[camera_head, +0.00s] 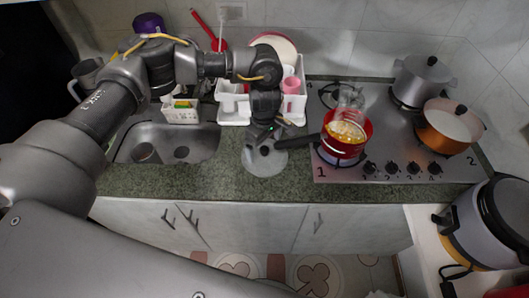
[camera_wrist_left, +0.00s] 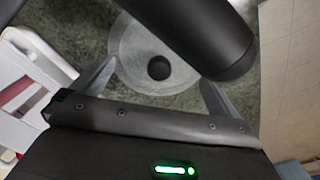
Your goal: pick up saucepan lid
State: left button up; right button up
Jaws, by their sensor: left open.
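The saucepan lid (camera_head: 264,162) is a round, translucent glass lid lying flat on the green counter, left of the stove. Its dark round knob (camera_wrist_left: 158,68) shows in the left wrist view. My left gripper (camera_head: 265,142) is over the lid, pointing down and partly hiding it. In the left wrist view the open fingers (camera_wrist_left: 159,75) show on either side of the knob, with nothing between them gripped. The red saucepan (camera_head: 345,143) stands on the stove's front left burner with yellow food in it. Its black handle (camera_wrist_left: 205,35) reaches out beside the lid, close to my fingers.
A white rack (camera_head: 234,106) with cups stands behind my gripper. The sink (camera_head: 170,143) is to the left. A steel pot (camera_head: 421,80) and a copper pot (camera_head: 449,127) stand on the right side of the stove. A rice cooker (camera_head: 487,225) is at the lower right.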

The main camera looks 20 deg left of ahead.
aim_at(264, 150)
pick_arm(q)
jog(key=shift+a+f+p, duration=0.1)
jog(key=shift+f+p, duration=0.25)
jog(key=shift+f, duration=1.1)
jog(key=shift+c, duration=0.4)
jog(key=shift+s+f, duration=0.1)
jog(key=shift+s, duration=0.15)
jog(key=c, duration=2.1)
